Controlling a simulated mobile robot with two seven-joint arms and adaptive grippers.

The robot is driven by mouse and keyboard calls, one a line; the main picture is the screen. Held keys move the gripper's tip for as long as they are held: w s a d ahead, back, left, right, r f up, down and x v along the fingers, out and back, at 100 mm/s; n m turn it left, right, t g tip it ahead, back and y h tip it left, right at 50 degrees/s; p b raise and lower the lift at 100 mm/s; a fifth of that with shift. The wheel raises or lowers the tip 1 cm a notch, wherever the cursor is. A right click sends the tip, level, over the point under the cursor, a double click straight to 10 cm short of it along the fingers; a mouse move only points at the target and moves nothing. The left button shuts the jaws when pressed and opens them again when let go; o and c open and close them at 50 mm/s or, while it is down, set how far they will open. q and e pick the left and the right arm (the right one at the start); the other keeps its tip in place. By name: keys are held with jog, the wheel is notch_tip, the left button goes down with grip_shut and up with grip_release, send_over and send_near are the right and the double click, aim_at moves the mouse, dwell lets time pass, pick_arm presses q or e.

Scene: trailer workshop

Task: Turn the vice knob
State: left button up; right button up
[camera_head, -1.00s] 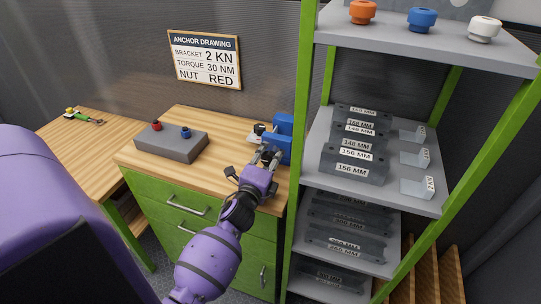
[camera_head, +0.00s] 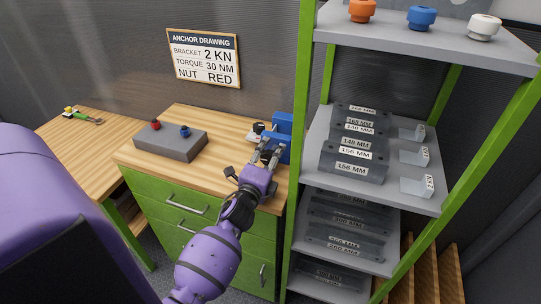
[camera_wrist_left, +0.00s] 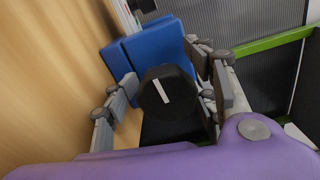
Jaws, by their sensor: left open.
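The blue vice (camera_head: 283,124) stands at the right end of the wooden bench top, beside the shelf post. It also shows in the left wrist view (camera_wrist_left: 157,47). Its round black knob (camera_wrist_left: 167,92), with a white stripe slightly tilted from upright, faces the left wrist camera. My left gripper (camera_head: 271,150) is open at the vice. In the left wrist view its fingers (camera_wrist_left: 165,88) stand on either side of the knob, apart from it as far as I can see. In the head view the gripper largely hides the knob. My right gripper is not in view.
A grey block (camera_head: 170,142) with a red and a blue knob sits left on the bench (camera_head: 220,130). A small black-and-white item (camera_head: 258,128) lies beside the vice. A green-framed shelf (camera_head: 303,130) with grey brackets stands close on the right. A sign (camera_head: 204,58) hangs behind.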

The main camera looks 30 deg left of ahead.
pick_arm(q)
jog(key=v, duration=1.2)
jog(key=shift+f, duration=0.1)
